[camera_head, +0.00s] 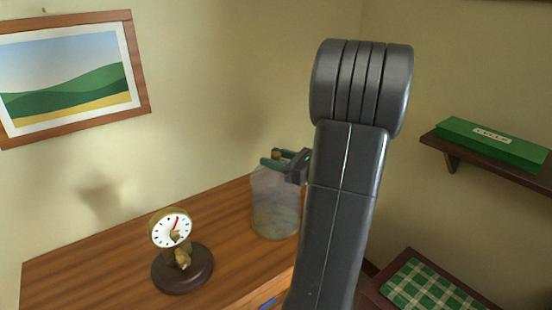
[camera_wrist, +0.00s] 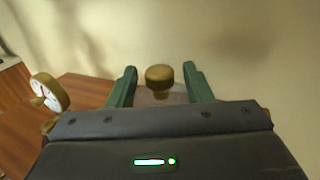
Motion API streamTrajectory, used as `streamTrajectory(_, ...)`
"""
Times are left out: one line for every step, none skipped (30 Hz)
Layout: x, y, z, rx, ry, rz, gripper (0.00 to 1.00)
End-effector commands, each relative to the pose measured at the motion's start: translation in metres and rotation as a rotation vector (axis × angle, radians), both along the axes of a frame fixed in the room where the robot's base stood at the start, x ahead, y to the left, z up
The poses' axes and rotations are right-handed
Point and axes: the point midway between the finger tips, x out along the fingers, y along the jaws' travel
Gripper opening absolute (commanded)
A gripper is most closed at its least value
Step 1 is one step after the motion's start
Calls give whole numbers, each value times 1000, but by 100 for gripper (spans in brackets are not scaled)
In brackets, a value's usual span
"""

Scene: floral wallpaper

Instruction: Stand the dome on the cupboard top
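The clear dome (camera_head: 275,208) is upright over the cupboard top (camera_head: 110,255), right of the clock, and its lower rim appears to rest on the wood. Its brass knob (camera_head: 277,155) is at the top; the knob also shows in the wrist view (camera_wrist: 160,76). My gripper (camera_wrist: 160,84) is open, with its green fingers on either side of the knob and a gap on each side. In the head view my gripper (camera_head: 276,160) is just above the dome, and my arm hides part of its right side.
A small brass clock (camera_head: 171,230) on a dark round base (camera_head: 183,270) stands left of the dome. A green box (camera_head: 492,140) lies on a wall shelf (camera_head: 440,142) at right. A green checked cloth (camera_head: 430,290) lies lower right. A framed picture (camera_head: 70,80) hangs on the wall.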

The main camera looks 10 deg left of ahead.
Motion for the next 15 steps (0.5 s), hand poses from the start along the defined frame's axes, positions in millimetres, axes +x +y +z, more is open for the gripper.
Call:
streamTrajectory(0,0,0,0,0,0,46)
streamTrajectory(0,0,0,0,0,0,46)
streamTrajectory(0,0,0,0,0,0,46)
streamTrajectory(0,0,1,0,0,0,46)
streamTrajectory(0,0,2,0,-1,0,46)
streamTrajectory(0,0,4,0,-1,0,46)
streamTrajectory(0,-1,4,0,-1,-1,46)
streamTrajectory(-1,-4,3,0,0,-1,46)
streamTrajectory(-3,-8,3,0,-1,-2,46)
streamTrajectory(-4,-12,3,-1,-1,-3,46)
streamTrajectory(-5,-16,3,-1,-1,-4,46)
streamTrajectory(-8,-23,3,0,-1,-4,46)
streamTrajectory(-10,-28,3,0,-1,-5,46)
streamTrajectory(-12,-34,3,0,-1,-5,46)
streamTrajectory(-15,-42,3,-1,-2,-5,46)
